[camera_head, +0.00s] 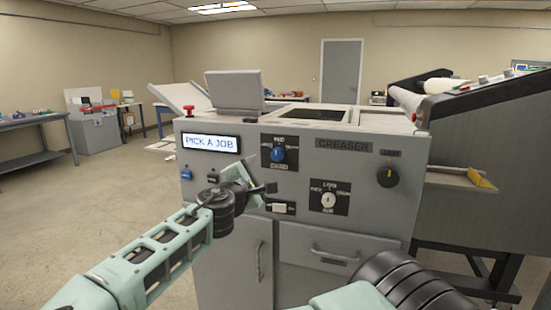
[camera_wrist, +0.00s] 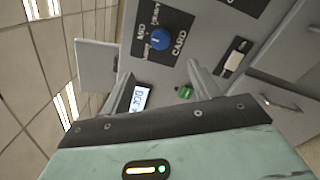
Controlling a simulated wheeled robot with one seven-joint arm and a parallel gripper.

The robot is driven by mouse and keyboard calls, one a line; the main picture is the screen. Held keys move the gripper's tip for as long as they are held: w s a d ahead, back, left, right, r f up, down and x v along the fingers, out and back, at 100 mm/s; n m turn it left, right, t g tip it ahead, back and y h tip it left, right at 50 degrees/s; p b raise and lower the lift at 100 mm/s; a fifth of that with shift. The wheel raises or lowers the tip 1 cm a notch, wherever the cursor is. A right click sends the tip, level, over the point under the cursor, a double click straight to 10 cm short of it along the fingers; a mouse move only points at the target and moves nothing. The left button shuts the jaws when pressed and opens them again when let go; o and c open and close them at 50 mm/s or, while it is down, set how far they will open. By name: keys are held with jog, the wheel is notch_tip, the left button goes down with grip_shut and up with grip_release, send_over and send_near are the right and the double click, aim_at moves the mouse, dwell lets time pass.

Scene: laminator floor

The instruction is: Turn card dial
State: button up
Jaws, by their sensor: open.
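The card dial is a blue round knob (camera_head: 278,154) on a black plate marked CARD, on the front panel of the grey creaser machine (camera_head: 290,205). It also shows in the wrist view as a blue knob (camera_wrist: 160,39), beyond my fingertips and clear of them. A light pointer mark shows on it; its exact setting is too small to read. My gripper (camera_head: 265,188) is in front of the panel, just below and left of the dial in the head view. In the wrist view my gripper (camera_wrist: 158,75) is open, with nothing between its fingers.
The display (camera_head: 210,143) reads PICK A JOB. A green button (camera_wrist: 186,92) is near one finger. A red stop button (camera_head: 189,110) stands on top. Open floor lies left.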

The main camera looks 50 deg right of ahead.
aim_at(276, 156)
jog(key=p+x, duration=0.2)
jog(key=x, duration=1.2)
jog(key=shift+w+d, duration=0.1)
jog(key=shift+d, duration=0.3)
jog(key=shift+f, duration=0.1)
jog(key=c, duration=1)
